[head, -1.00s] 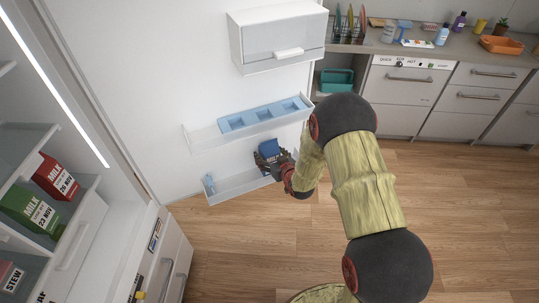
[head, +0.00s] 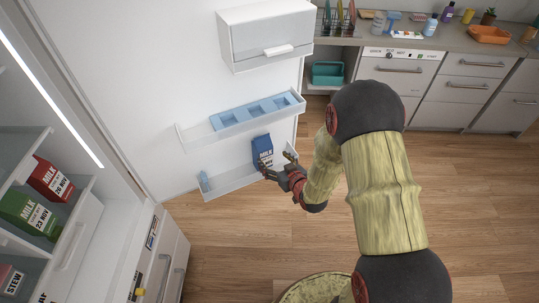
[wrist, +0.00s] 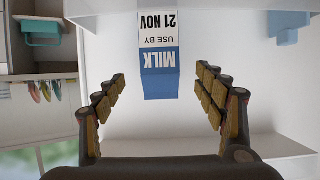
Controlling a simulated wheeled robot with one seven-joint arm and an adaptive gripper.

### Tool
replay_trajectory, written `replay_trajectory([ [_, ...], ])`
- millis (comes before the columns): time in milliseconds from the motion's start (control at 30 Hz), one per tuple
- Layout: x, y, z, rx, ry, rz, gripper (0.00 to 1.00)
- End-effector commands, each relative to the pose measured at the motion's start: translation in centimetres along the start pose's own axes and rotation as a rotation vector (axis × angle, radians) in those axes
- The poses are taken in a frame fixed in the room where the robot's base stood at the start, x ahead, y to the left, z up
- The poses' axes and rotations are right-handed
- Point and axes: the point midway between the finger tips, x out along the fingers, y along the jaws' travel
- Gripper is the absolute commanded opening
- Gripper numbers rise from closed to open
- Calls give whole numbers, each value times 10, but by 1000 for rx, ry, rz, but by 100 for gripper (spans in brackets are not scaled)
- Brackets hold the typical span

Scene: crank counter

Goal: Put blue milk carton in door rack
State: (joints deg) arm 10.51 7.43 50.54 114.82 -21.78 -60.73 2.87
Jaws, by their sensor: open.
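The blue milk carton (head: 262,150) stands upright in the lower door rack (head: 226,182), toward its right part. In the wrist view the carton (wrist: 158,55) appears upside down, with its label readable as milk, and it lies ahead between the finger lines. My gripper (head: 279,166) is open and just in front of the carton, apart from it. The gripper also shows in the wrist view (wrist: 160,95), with both fingers spread and nothing between their tips. The rack's front wall hides the carton's base in the head view.
Above are a rack with a blue tray (head: 256,112) and a lidded door box (head: 266,40). Red (head: 50,179) and green (head: 29,213) milk cartons stand on the fridge shelf at left.

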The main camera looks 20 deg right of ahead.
Motion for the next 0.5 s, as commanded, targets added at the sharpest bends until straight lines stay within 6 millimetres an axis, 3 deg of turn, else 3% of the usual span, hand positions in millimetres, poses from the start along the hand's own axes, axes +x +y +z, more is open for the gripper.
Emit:
replay_trajectory([
  [167, -9, 3, -11, -9, -13, 11, 71],
  [367, -30, 17, -72, -47, -121, 83, 71],
  [500, -74, 21, -119, -47, -230, 144, 71],
])
